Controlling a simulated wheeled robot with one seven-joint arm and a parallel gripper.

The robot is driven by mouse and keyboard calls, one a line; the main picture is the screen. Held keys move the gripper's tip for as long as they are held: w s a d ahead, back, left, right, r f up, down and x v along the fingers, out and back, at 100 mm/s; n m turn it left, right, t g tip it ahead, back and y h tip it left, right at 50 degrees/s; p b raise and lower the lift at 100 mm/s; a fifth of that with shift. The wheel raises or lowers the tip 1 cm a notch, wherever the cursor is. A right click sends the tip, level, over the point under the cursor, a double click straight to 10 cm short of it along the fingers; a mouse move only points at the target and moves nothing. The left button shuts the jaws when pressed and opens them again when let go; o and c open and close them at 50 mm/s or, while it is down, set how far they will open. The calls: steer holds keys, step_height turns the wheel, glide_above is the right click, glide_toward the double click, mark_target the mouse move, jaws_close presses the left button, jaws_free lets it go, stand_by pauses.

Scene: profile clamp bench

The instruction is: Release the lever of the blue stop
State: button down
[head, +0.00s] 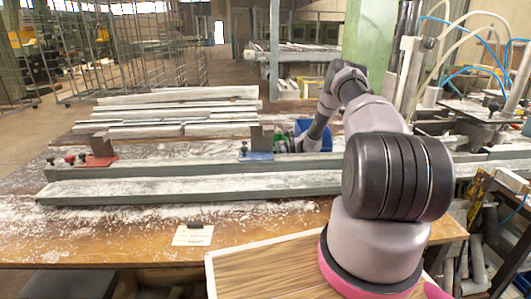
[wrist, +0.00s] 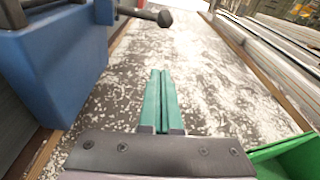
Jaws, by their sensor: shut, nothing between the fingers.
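The blue stop (head: 257,155) sits on the long grey profile rail, right of the red stop. In the wrist view the blue stop (wrist: 55,65) fills the upper left as a large blue block. Its lever (wrist: 135,12) is a dark rod that sticks out to the right and ends in a round black knob (wrist: 165,18). My gripper (wrist: 160,74) has its two green fingers together and empty. They point past the block's right side, below the knob in the picture and apart from it. In the head view my fingers are hard to make out beside the stop.
A red stop (head: 100,158) with red knobs stands at the rail's left end. Grey profiles (head: 180,108) lie stacked behind. A blue bin (head: 314,133) is close to my wrist, and a green bin edge (wrist: 288,152) shows at lower right. A white card (head: 193,236) lies in front.

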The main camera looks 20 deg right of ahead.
steer(key=x, duration=0.4)
step_height(320, 180, up, 2)
steer(key=shift+s+d+r, duration=0.1)
steer(key=shift+d+r, duration=0.05)
steer(key=shift+r, duration=0.05)
steer(key=shift+s+r, duration=0.1)
steer(key=shift+r, duration=0.65)
steer(key=shift+d+r+n, duration=0.1)
steer(key=shift+r+n, duration=0.45)
steer(key=shift+n, duration=0.15)
steer(key=r+n, duration=0.1)
steer(key=n, duration=0.1)
steer(key=r+n+t, duration=0.1)
steer(key=r+n, duration=0.1)
steer(key=r+n+t, duration=0.1)
steer(key=r+n, duration=0.1)
steer(key=shift+s, duration=0.4)
steer(key=shift+r, duration=0.1)
